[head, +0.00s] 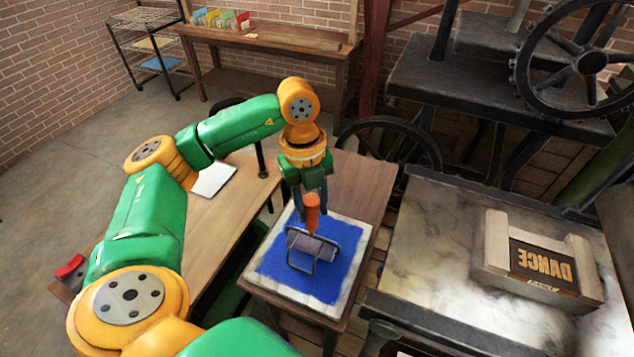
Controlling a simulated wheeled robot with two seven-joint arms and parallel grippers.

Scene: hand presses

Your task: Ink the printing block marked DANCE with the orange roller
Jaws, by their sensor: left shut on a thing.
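The roller (311,246) has an orange handle (312,212), a dark metal frame and a greyish cylinder. It stands over the blue ink area (275,265) of a pale slab (357,258) on a small wooden table. My left gripper (312,197) is shut on the orange handle from above. I cannot tell whether the cylinder touches the ink. The printing block marked DANCE (543,264), with mirrored letters on a dark face, lies in a pale wooden frame (492,240) on the stone press bed at the right. My right gripper is not in view.
The stone bed (425,225) has bare room left of the block. A gap separates it from the small table (362,180). A large press with a spoked wheel (585,62) stands behind. A longer table (222,222) holds white paper (214,179) and a red item (70,267).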

